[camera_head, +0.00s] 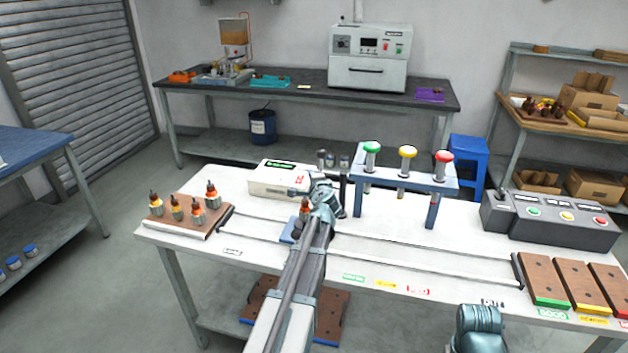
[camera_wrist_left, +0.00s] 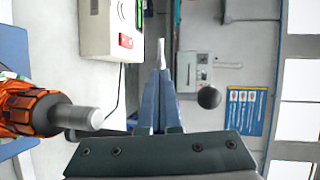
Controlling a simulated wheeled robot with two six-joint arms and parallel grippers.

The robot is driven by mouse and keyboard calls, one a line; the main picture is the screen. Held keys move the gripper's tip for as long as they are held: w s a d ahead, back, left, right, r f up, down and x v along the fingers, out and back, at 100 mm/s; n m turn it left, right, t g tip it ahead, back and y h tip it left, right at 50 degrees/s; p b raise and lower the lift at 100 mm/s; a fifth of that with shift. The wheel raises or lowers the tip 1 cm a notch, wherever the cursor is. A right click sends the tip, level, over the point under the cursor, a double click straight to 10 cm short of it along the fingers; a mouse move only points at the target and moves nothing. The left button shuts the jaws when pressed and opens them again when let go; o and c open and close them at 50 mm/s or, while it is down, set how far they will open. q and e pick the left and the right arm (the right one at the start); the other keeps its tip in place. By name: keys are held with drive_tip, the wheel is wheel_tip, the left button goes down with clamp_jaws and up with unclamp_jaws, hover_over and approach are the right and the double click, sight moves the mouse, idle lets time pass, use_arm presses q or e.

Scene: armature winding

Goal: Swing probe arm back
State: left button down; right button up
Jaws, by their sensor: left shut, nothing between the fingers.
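The white tester box (camera_head: 277,182) with a green display stands at the back of the white table; it also shows at the top of the left wrist view (camera_wrist_left: 105,30). An orange armature (camera_head: 305,206) sits on a blue fixture (camera_head: 287,236) in front of it, with its shaft large at the left of the left wrist view (camera_wrist_left: 90,118). My left gripper (camera_head: 318,192) is over this spot, its fingers (camera_wrist_left: 158,85) shut and empty. A dark round knob (camera_wrist_left: 209,97) shows right of the fingers, apart from them; I cannot tell whether it belongs to the probe arm. My arm hides part of the station.
A wooden tray (camera_head: 190,222) with several armatures is at the left. A blue stand (camera_head: 405,178) with green, yellow and red buttons is right of my gripper. A grey control panel (camera_head: 550,220) and wooden sorting trays (camera_head: 545,282) are at the right. The table's middle right is mostly clear.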

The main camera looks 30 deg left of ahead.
use_arm(q)
drive_tip(key=shift+w+a, duration=0.35)
drive_tip(key=shift+w, duration=0.05)
drive_tip(key=shift+w+r, duration=0.1)
idle(0.3)
drive_tip(key=s+d+r+p, duration=0.1)
drive_tip(key=s+d, duration=0.1)
drive_tip(key=s, duration=0.4)
drive_tip(key=s+d+r+p, duration=0.1)
drive_tip(key=s+d+p, duration=0.1)
drive_tip(key=s, duration=0.5)
drive_tip(key=shift+s+r, duration=0.25)
drive_tip(key=shift+r, duration=0.1)
